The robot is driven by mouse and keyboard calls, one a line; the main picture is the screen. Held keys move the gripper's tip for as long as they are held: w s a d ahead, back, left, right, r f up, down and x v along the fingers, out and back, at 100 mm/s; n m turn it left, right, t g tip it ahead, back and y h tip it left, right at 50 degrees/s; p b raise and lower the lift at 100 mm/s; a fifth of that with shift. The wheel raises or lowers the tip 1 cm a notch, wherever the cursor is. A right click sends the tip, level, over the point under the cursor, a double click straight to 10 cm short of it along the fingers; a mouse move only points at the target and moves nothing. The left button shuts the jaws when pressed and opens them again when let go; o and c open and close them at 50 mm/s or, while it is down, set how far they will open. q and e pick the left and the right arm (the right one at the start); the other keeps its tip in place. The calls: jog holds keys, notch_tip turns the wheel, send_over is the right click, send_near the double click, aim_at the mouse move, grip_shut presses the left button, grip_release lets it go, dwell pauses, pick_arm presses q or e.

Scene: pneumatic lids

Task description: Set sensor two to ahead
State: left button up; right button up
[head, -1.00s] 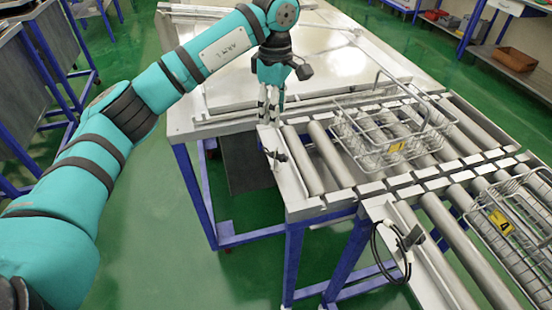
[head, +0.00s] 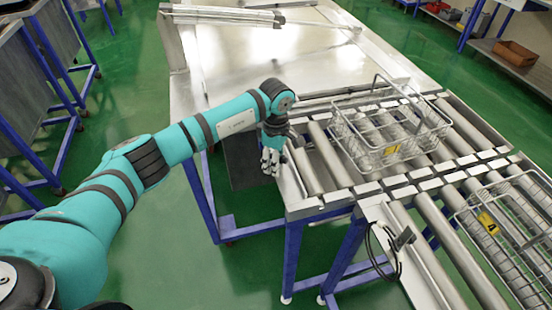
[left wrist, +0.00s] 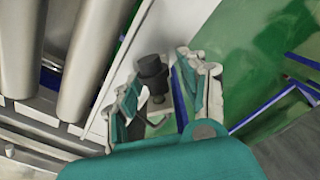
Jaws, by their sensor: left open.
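My left gripper (head: 270,168) is at the near left corner of the roller table, low beside its side rail. It is open, with its fingers pointing down. In the left wrist view the open left gripper (left wrist: 160,88) has a dark cylindrical sensor (left wrist: 152,72) between its fingers, and I cannot tell if they touch it. In the head view the gripper hides that sensor. Another small dark sensor (head: 404,238) with a looped black cable sits on the side rail of the nearer roller section. No number shows on either sensor. My right gripper is not in view.
A wire basket (head: 372,150) with a yellow tag stands on the rollers, and a second basket (head: 478,205) is on the nearer section at right.

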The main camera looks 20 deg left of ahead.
pick_arm(q)
jog(key=shift+f, duration=0.1)
grip_shut()
jog(key=shift+f, duration=0.1)
dwell(0.3)
